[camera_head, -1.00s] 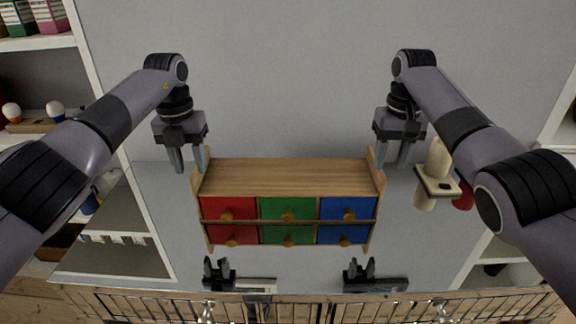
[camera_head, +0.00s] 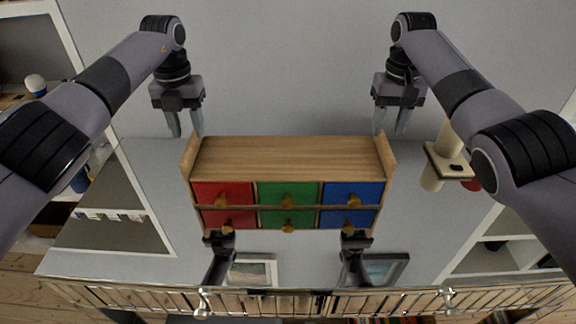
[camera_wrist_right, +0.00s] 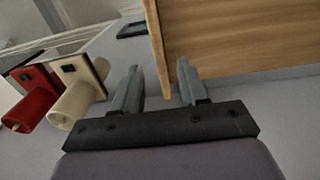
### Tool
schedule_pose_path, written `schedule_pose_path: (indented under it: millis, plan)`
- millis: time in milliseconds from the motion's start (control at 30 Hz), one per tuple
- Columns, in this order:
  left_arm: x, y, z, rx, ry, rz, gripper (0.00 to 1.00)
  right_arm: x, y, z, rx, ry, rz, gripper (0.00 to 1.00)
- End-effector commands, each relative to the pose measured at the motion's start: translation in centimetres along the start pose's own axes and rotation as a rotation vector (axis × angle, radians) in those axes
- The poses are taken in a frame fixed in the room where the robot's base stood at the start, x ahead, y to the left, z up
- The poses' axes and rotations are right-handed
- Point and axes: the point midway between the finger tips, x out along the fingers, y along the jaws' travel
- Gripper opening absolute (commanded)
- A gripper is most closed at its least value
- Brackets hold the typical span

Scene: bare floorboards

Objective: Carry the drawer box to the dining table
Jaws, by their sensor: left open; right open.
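The drawer box (camera_head: 290,158) has a wooden top and side panels, with red, green and blue drawers with round knobs. It stands on a grey shelf surface in the middle of the head view. My left gripper (camera_head: 185,122) is open just behind the box's left end panel. My right gripper (camera_head: 392,121) is open by the right end panel. In the right wrist view the box (camera_wrist_right: 235,40) shows at the top, its end panel edge lying between the open fingers (camera_wrist_right: 160,88) in the picture; I cannot tell if they touch. No dining table is identifiable.
A cream cylindrical object on a bracket (camera_head: 447,160) is right of the box, with a red one beside it (camera_wrist_right: 35,95). A metal rail (camera_head: 300,300) runs along the front edge. White shelving (camera_head: 140,200) is at left.

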Motion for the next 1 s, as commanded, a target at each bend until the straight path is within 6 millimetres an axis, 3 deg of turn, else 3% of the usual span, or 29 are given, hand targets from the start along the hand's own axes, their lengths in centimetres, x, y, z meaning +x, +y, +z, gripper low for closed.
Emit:
schedule_pose_path:
  millis: [100,300,667,700,800,833,1000]
  plan:
    - [2.0,0.0,-0.1,0.0,0.003,0.0,0.43,2.0,0.0,0.1,0.0,-0.002,0.0,0.43]
    - [4.1,0.0,0.0,-0.001,0.001,-0.001,0.43,4.1,0.0,0.0,0.0,0.0,0.0,0.43]
    - [4.7,0.0,0.0,0.001,-0.001,0.0,0.43,4.7,0.0,0.0,0.001,0.001,0.0,0.43]
    - [4.7,0.0,0.0,0.001,0.0,0.0,0.39,4.7,0.0,0.0,0.001,0.001,0.0,0.39]
    - [4.6,0.0,0.0,0.001,0.0,0.0,0.07,4.7,0.0,0.0,0.0,0.001,0.0,0.07]
    - [4.6,0.0,0.0,0.001,0.0,0.0,0.0,4.7,0.0,0.0,0.001,0.001,0.0,0.0]
    - [4.6,0.0,0.0,0.001,0.0,0.0,0.0,4.6,0.0,0.0,0.001,0.001,0.0,0.0]
